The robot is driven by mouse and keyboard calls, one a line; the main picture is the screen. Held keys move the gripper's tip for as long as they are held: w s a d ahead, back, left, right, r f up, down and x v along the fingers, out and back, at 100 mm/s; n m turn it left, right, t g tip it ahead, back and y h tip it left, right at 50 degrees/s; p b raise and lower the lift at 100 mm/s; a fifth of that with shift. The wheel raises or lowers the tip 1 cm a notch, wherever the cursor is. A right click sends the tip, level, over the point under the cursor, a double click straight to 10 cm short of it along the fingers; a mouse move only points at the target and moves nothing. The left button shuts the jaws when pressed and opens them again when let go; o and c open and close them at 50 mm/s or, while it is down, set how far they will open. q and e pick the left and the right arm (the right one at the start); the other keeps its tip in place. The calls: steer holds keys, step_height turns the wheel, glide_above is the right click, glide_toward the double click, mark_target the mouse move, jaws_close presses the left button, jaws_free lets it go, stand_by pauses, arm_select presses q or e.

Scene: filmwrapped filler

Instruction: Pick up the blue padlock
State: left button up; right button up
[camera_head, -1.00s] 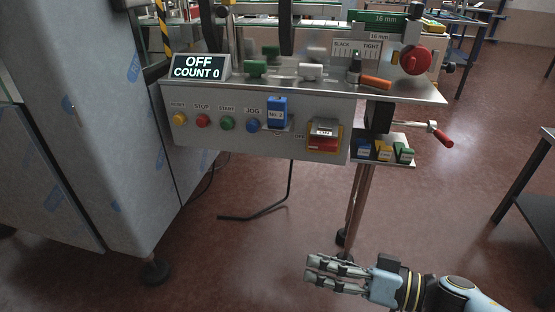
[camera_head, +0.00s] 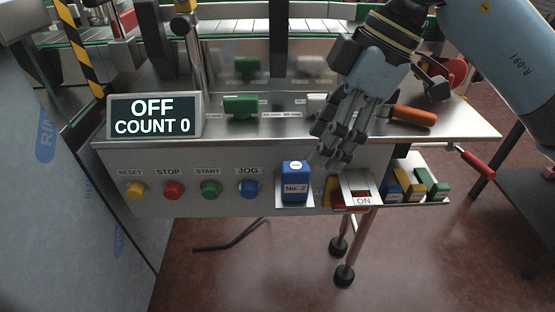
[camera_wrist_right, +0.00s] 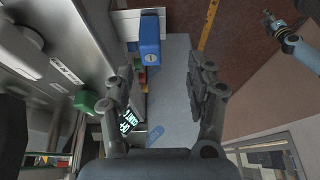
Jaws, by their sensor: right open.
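The same gripper frames the right wrist view (camera_wrist_right: 160,88). What looks like my left gripper (camera_wrist_right: 270,20) is small at the top right there; its jaws are unclear.
The OFF / COUNT 0 display (camera_head: 155,116) stands at the panel's left, above several coloured buttons. The red ON switch (camera_head: 357,192) is close right of the padlock. Small blue, yellow and green blocks (camera_head: 416,184) sit on a side shelf. An orange handle (camera_head: 412,115) lies on the tabletop.

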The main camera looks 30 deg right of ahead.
mark_target(303, 166)
steer(key=x, duration=0.2)
steer(key=b+x, duration=0.1)
steer(key=x, duration=0.1)
steer(key=shift+w+d, duration=0.15)
steer(key=shift+w, duration=0.3)
steer(key=shift+w+f, duration=0.1)
steer(key=shift+f, duration=0.5)
steer(key=b+x, duration=0.1)
steer(key=x, duration=0.3)
steer(key=shift+w+f, duration=0.15)
steer(key=shift+f, duration=0.1)
arm_select(q)
step_height(303, 166, down, 2)
steer(key=shift+s, duration=0.15)
arm_select(e)
steer(key=shift+c, duration=0.2)
jaws_close()
